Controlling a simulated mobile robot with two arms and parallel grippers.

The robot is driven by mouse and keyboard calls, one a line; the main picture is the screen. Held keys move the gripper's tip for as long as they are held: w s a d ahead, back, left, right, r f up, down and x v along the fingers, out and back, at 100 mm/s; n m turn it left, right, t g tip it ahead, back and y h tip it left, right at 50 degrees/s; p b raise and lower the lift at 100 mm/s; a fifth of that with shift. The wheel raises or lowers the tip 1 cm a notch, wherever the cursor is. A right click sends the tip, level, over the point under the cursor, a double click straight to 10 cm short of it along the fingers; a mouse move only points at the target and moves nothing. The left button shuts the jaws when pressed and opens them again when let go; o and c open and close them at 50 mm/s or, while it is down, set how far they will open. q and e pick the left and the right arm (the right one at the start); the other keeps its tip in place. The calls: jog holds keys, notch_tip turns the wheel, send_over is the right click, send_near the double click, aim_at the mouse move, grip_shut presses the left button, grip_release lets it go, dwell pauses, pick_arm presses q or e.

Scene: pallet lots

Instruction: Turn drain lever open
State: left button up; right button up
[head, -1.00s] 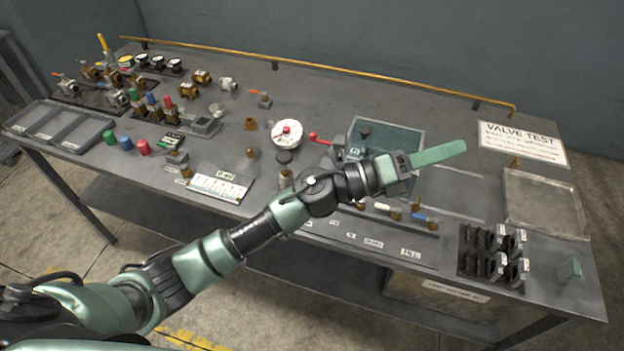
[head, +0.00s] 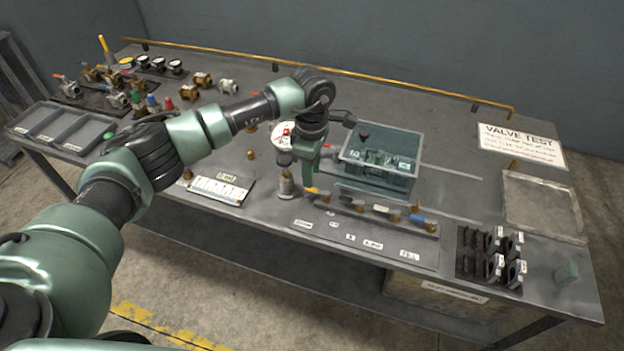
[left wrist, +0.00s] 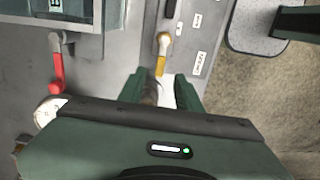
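A lever with a yellow-orange handle (head: 313,191) sits at the left end of the valve row along the bench front, beside a label plate. In the left wrist view the yellow lever (left wrist: 160,63) lies just beyond my fingertips, near a white label whose print is too small to read surely. My left gripper (head: 308,182) points down close to this lever. In the left wrist view its two green fingers (left wrist: 162,85) are apart, with a gap between them. A metal cylinder and pale surface show in the gap; I cannot tell whether anything is touched.
A clear teal tank (head: 378,188) stands behind the valve row. A red lever (left wrist: 57,72) is left of my gripper in the wrist view. White (head: 381,209) and blue (head: 417,218) levers continue rightward. A metal tray (head: 540,205) lies at right.

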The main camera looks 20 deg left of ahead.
aim_at(318, 191)
pick_arm(q)
jog(key=shift+f+p, duration=0.5)
jog(key=shift+f, duration=1.65)
grip_shut()
